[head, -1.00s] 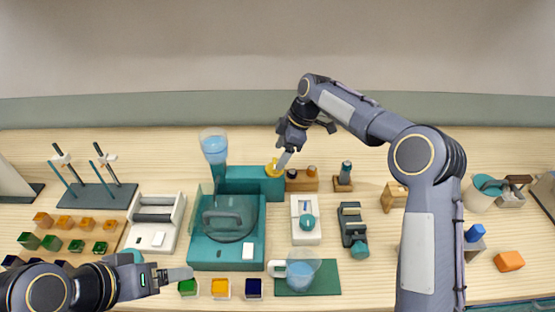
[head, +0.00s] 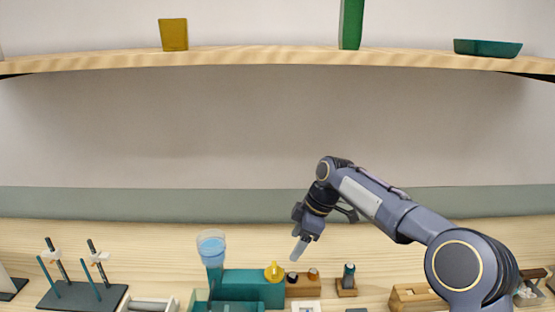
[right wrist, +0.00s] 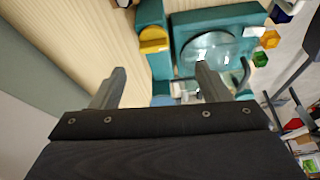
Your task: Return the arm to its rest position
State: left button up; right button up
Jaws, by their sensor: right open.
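My right arm reaches in from the lower right in the head view. Its gripper (head: 300,246) hangs above the back of the bench, pointing down and a little left, near a yellow knob (head: 274,271) on a teal block (head: 250,288). In the right wrist view the two fingers of this gripper (right wrist: 160,88) stand apart with nothing between them. The yellow knob (right wrist: 153,40) and a clear round cover (right wrist: 208,54) on the teal device lie beyond the fingers. My left gripper is not in the head view now.
A wooden shelf (head: 280,56) runs above, holding a yellow cup (head: 173,34), a green block (head: 350,24) and a teal dish (head: 487,47). A glass of blue liquid (head: 211,249) stands left of the gripper, a dark stand with rods (head: 80,297) farther left. The wall space above the bench is free.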

jog(key=s+d+r+m+t, duration=0.1)
jog(key=s+d+r+m, duration=0.25)
jog(key=s+d, duration=0.4)
jog(key=s+d+r+m+t, duration=0.25)
jog(key=s+d+m, duration=0.25)
jog(key=s, duration=0.5)
jog(key=s+d+f+m+t, duration=0.1)
jog(key=s+f+m, duration=0.3)
jog(key=s, duration=0.5)
jog(key=s+d+f+m, duration=0.1)
jog(key=s+f+m, duration=0.3)
jog(key=s, duration=0.5)
jog(key=shift+s+d+f+m+t+h, duration=0.15)
jog(key=shift+s+d+m+t+h, duration=0.2)
jog(key=shift+m, duration=0.7)
